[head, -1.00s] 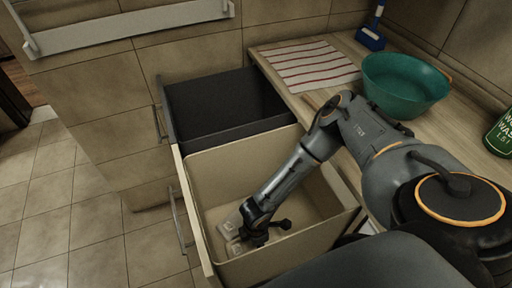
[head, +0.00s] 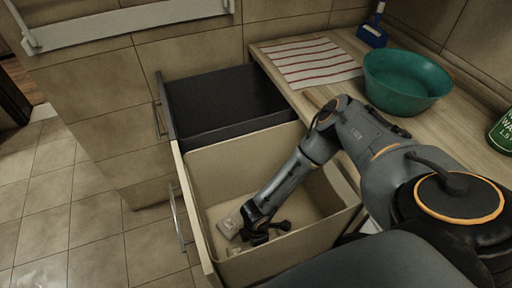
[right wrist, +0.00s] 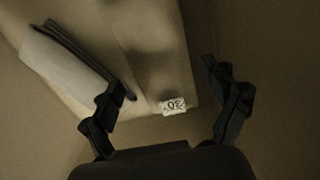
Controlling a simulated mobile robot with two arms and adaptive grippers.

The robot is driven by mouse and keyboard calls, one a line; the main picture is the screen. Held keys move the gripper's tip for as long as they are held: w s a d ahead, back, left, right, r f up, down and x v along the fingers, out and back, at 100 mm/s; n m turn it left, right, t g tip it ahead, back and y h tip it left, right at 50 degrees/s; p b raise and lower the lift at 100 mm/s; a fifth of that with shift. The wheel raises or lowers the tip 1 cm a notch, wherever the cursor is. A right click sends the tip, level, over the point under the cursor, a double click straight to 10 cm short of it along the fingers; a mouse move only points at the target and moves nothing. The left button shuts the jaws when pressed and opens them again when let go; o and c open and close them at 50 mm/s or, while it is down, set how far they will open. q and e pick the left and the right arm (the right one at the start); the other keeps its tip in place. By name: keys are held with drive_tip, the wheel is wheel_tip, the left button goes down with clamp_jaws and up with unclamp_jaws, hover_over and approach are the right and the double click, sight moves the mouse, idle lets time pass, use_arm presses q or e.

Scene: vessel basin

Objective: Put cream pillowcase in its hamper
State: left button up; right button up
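A beige bin (head: 216,163) sits in a pulled-out drawer. My right arm reaches down into it, with the right gripper (head: 258,232) low near its floor. A pale folded piece (head: 229,223) lies in the bin left of the gripper; a pale piece also shows at the left in the right wrist view (right wrist: 62,62). I cannot tell for sure whether it is the cream pillowcase. In the right wrist view the right gripper (right wrist: 168,108) has its fingers wide apart, with a small white printed label (right wrist: 173,106) between them, on or beside a beige surface. My left gripper is out of view.
A dark bin (head: 225,100) stands behind the beige one, and its visible inside looks empty. The counter at right holds a striped cloth (head: 305,62), a teal bowl (head: 405,82), a blue-and-white tool (head: 373,35) and a green container (head: 503,132). Tiled floor at left is clear.

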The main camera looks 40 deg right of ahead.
drive_tip(key=shift+r, duration=0.15)
drive_tip(key=shift+r+p, duration=0.4)
drive_tip(key=shift+p, duration=0.05)
wheel_tip(320, 180, up, 12)
drive_tip(key=shift+p, duration=0.35)
drive_tip(key=shift+r, duration=0.15)
